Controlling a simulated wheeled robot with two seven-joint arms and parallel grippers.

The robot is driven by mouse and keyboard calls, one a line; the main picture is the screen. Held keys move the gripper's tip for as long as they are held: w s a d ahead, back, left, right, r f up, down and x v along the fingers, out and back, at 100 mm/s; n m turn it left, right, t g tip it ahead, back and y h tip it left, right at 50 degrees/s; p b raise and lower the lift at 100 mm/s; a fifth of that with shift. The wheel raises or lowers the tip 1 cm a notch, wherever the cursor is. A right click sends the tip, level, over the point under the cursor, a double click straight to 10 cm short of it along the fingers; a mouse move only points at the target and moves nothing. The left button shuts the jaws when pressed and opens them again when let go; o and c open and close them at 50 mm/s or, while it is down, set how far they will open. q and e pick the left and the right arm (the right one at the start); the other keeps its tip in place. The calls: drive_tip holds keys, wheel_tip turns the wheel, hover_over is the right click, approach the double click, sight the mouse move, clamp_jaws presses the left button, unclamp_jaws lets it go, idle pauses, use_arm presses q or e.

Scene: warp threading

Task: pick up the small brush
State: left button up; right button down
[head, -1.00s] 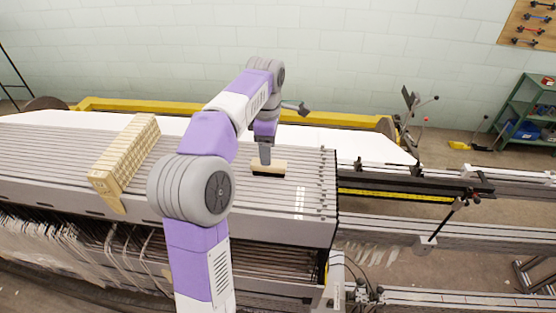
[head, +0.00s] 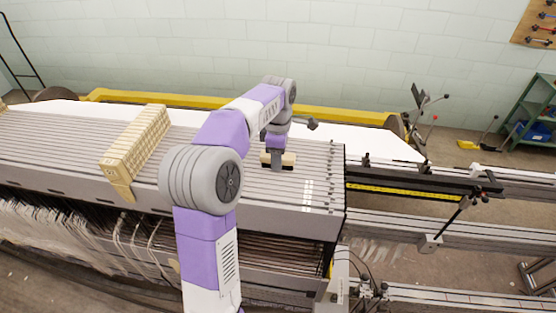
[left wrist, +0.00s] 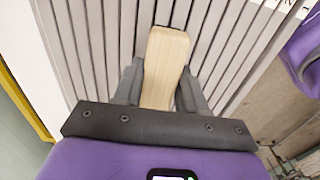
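The small brush (head: 288,159) has a pale wooden block and a dark underside. It is at the top of the grey slatted bed, toward its right end. My left gripper (head: 277,165) points down at it, with a finger in front of its near side. In the left wrist view, the brush's wooden block (left wrist: 164,62) lies between the two dark fingers (left wrist: 160,88), which sit close against both sides. The bristles are hidden there. I cannot tell whether the brush touches the slats. My right gripper is not in view.
A cream slotted block (head: 138,150) stands across the slatted bed (head: 225,178) to the left. A yellow beam (head: 180,98) runs behind the bed. Black-topped rails (head: 420,180) extend to the right. Bare slats lie around the brush.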

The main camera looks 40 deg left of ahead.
use_arm(q)
drive_tip(key=c, duration=0.3)
drive_tip(key=shift+r, duration=0.1)
wheel_tip(320, 180, up, 10)
drive_tip(key=shift+f+p, duration=0.1)
drive_tip(key=shift+p, duration=0.55)
